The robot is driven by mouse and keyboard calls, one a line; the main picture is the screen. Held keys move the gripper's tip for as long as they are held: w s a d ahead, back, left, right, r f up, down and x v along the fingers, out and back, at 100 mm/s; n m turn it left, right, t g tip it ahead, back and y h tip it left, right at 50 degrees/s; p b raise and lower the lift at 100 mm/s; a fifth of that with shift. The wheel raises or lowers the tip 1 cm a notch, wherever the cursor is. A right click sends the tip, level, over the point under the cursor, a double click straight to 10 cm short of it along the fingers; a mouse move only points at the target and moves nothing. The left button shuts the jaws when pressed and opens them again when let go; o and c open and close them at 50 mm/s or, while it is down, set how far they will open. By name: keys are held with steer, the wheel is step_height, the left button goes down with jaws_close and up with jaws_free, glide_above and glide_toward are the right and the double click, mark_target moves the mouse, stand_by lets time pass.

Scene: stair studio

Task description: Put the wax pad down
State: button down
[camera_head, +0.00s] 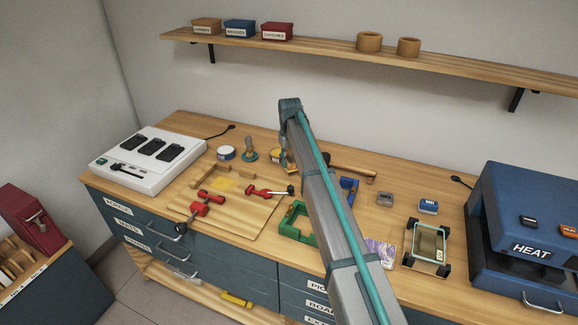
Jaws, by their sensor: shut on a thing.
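My arm reaches up from the lower right over the bench, and my gripper (288,165) points down near the back middle of the bench. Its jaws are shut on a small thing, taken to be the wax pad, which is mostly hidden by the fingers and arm. I cannot tell whether it touches the bench top. A round tin with a yellowish top (275,155) stands close to the left of the jaws. A flat yellow patch (225,185) lies on the wooden work board (242,215), left of the gripper.
Red clamps (211,197) sit on the board. A white tin (226,153) and a teal-based tool (249,154) stand behind it. A white console (150,160) is left; a blue heat press (525,240) is right. A green corner frame (296,222) lies beside my arm.

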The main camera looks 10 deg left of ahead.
mark_target(289, 167)
steer(key=shift+w+f+p, duration=0.15)
steer(key=shift+f+p, duration=0.05)
steer(key=shift+f, duration=0.75)
steer(key=shift+w+f+p, duration=0.1)
steer(key=shift+f+p, duration=0.1)
steer(key=shift+f, duration=0.7)
steer(key=shift+f, duration=0.15)
steer(key=c, duration=0.8)
jaws_free()
steer(key=r+b, duration=0.2)
steer(key=r, duration=1)
steer(key=shift+s+r+b, duration=0.15)
steer(key=shift+s+b, duration=0.05)
steer(key=shift+b, duration=0.1)
